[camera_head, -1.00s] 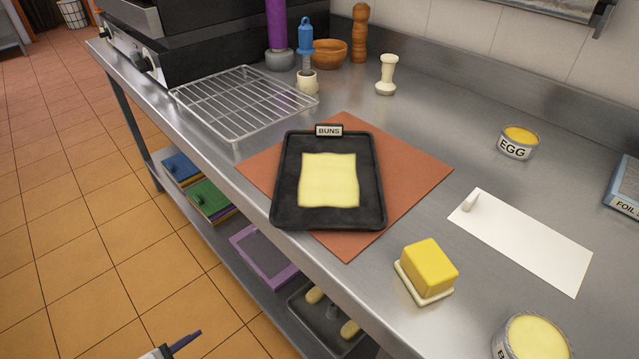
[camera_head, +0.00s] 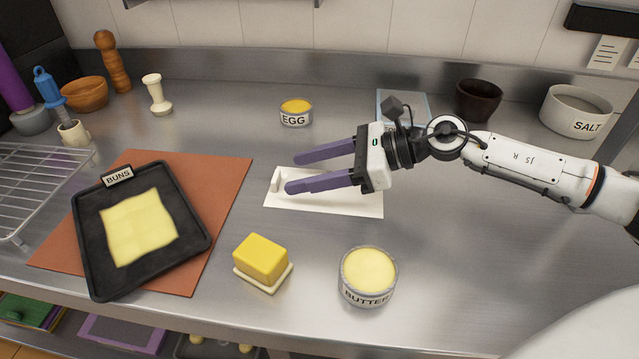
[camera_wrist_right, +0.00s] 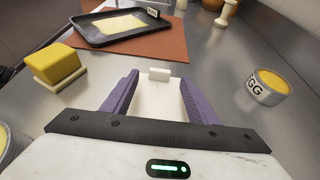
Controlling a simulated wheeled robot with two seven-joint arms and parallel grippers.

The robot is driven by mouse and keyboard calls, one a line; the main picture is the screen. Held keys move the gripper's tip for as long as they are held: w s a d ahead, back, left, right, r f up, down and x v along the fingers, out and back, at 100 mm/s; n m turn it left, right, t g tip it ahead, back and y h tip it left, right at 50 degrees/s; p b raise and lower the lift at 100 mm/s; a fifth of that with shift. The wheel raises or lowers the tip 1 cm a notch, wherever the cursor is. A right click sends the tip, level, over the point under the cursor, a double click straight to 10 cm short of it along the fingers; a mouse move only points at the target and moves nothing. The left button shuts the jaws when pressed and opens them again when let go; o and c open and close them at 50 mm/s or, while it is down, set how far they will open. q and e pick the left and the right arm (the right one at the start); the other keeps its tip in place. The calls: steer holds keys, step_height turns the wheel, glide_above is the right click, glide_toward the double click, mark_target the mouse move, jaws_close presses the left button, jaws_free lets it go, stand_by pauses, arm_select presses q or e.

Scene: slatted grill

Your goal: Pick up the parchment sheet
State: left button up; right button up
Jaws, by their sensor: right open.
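The parchment sheet (camera_head: 345,207) is a flat white rectangle on the steel counter, with a small upright white tab (camera_head: 277,178) at its left end. In the right wrist view, the sheet (camera_wrist_right: 158,102) shows between my fingers and the tab (camera_wrist_right: 159,74) stands just past the fingertips. My right gripper (camera_head: 292,175) is open and empty, with purple fingers pointing left over the sheet toward the tab. It hides part of the sheet. The height of the fingers above the sheet is hard to tell. My left gripper is out of view.
A black BUNS tray (camera_head: 95,262) with a pale yellow sheet lies on a terracotta mat (camera_head: 225,180) to the left. A butter block (camera_head: 262,258) and a BUTTER tin (camera_head: 368,274) stand in front. An EGG tin (camera_head: 296,114) stands behind. Counter space at right front is clear.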

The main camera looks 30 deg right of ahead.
mark_target(277, 176)
steer(key=x, duration=0.2)
steer(key=p+x, duration=0.1)
steer(key=shift+w+a+r, duration=0.15)
steer(key=shift+w+a, duration=0.1)
steer(key=shift+a, duration=0.15)
steer(key=shift+w+a+f, duration=0.1)
steer(key=shift+f, duration=0.1)
steer(key=c, duration=1.1)
